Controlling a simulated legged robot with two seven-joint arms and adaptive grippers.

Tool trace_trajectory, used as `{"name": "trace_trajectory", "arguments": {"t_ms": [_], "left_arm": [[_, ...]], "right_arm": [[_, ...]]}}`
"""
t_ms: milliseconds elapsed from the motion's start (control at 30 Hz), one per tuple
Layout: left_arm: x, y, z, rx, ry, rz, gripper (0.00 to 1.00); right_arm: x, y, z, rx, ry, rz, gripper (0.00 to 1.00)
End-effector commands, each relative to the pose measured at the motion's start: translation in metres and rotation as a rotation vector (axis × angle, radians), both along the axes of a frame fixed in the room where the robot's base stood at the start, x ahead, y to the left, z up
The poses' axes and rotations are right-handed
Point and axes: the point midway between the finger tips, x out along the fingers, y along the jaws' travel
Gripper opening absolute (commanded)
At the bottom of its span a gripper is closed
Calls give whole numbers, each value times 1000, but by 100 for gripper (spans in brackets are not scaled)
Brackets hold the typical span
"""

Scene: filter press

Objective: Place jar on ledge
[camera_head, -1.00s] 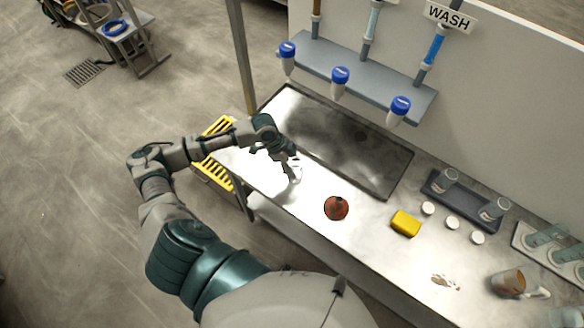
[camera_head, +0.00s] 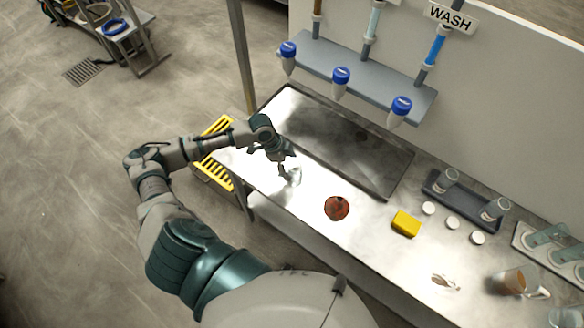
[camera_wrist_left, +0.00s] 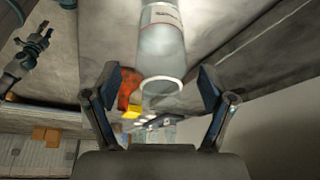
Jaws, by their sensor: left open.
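A clear jar (camera_head: 292,177) with a pale label is on the metal counter (camera_head: 270,186), near its left end. In the left wrist view the jar (camera_wrist_left: 162,50) lies between and beyond the fingertips, its round rim towards the camera. My left gripper (camera_head: 280,165) is open beside the jar. Its two fingers (camera_wrist_left: 160,84) are spread wide, with gaps to the jar on both sides. Whether the jar stands upright is hard to tell. My right gripper is not in view.
A sunken basin (camera_head: 345,140) lies behind the jar. A red-brown object (camera_head: 337,208) and a yellow sponge (camera_head: 405,223) sit to the right on the counter. White lids (camera_head: 452,222), a dark tray (camera_head: 465,203) with glasses and a brown cup (camera_head: 508,282) are farther right.

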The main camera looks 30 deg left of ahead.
Motion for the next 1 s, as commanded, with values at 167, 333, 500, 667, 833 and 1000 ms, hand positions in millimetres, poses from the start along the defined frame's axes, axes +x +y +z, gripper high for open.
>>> {"name": "trace_trajectory", "arguments": {"t_ms": [167,333,500,667,833,1000], "left_arm": [[-6,16,38,3,-4,2,83],[-11,26,70,3,-3,2,83],[-13,31,87,2,-1,1,83],[-14,33,91,1,-1,0,83],[-14,32,90,1,-1,0,83],[-14,32,90,1,-1,0,83]], "right_arm": [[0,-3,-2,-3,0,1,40],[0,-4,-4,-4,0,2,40],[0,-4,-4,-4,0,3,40],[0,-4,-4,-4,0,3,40],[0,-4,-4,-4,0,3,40],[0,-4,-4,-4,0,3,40]]}}
